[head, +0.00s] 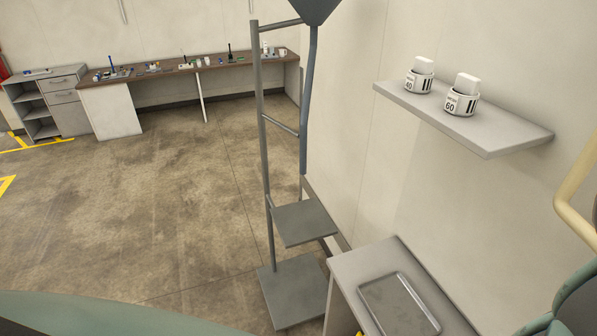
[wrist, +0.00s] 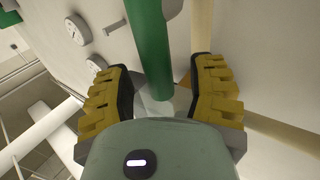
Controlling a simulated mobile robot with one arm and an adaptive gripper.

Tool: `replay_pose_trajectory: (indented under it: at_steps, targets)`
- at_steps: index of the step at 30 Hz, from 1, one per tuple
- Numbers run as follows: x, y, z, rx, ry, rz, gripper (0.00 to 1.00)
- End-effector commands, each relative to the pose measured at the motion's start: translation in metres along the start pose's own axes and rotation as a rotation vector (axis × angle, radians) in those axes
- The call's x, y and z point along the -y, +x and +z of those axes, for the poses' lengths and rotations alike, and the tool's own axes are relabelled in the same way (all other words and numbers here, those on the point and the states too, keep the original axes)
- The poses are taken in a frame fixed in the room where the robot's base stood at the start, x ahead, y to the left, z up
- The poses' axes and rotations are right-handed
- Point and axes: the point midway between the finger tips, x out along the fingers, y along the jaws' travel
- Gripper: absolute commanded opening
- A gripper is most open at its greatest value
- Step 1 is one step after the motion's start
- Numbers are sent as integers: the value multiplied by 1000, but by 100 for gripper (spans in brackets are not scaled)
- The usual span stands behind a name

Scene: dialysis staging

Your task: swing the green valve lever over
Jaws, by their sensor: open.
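The green valve lever (wrist: 148,38) shows in the wrist view as a thick green bar. It comes in from the top edge and ends between the two fingers of my gripper (wrist: 163,75). The yellow and black fingers are spread apart, one on each side of the lever, with a visible gap on both sides. I see no contact between the fingers and the lever. The valve body is not clearly seen. The head view shows neither the lever nor my gripper's fingers.
In the wrist view, round gauges (wrist: 77,30) are on the wall at upper left, and a cream pipe (wrist: 203,25) runs behind the right finger. In the head view, a wall shelf (head: 490,130) holds two labelled containers, above a side table with a metal tray (head: 385,283).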

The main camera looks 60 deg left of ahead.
Motion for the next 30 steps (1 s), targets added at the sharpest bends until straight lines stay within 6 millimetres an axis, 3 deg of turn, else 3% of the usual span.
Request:
replay_pose_trajectory:
  at_steps: [14,15,30]
  targets:
    - [1,6,0,-1,0,-1,56]
    - [1,6,0,-1,0,-1,60]
    - [0,6,0,-1,-1,1,8]
